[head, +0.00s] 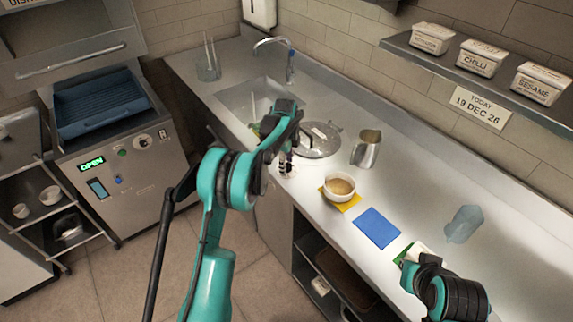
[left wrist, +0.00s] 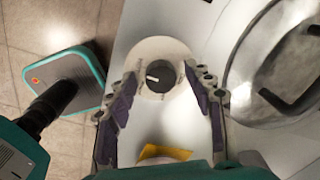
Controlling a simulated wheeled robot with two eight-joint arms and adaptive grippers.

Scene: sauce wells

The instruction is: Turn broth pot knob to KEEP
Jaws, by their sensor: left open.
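The broth pot (head: 318,140) stands on the steel counter with its metal lid on; the lid (left wrist: 285,70) fills the right of the left wrist view. The knob (left wrist: 163,77) is dark and round on a pale round dial plate (left wrist: 152,48), in front of the pot. Its white mark points left in the left wrist view. No KEEP lettering is readable. My left gripper (head: 288,158) is over the dial; in the left wrist view its open fingers (left wrist: 162,88) lie on either side of the knob, apart from it. My right gripper's fingers are not clearly visible.
A bowl of broth (head: 339,187) on a yellow mat, a steel pitcher (head: 367,149), a blue mat (head: 376,227) and a translucent bluish cup (head: 463,223) are on the counter. The sink (head: 250,100) lies behind. My right arm is at the lower right.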

